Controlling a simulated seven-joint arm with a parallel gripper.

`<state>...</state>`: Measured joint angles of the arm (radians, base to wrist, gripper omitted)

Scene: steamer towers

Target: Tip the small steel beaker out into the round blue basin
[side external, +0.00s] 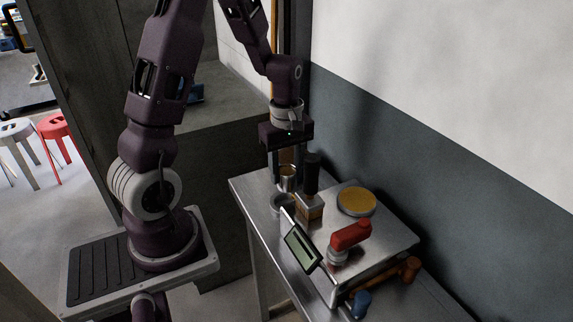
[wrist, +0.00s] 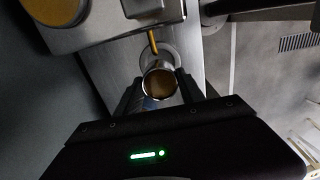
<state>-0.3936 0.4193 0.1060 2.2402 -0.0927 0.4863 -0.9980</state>
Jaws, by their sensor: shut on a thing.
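The beaker looks roughly upright. In the wrist view my gripper (wrist: 160,88) has one finger on each side of the beaker (wrist: 145,82), whose open mouth faces the camera. Brown-orange contents show inside it. I cannot make out a round blue basin in either view. A small blue patch shows by the beaker in the wrist view, too little to identify.
A round steel dish (side external: 283,203) lies below the beaker. A wall runs along the right.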

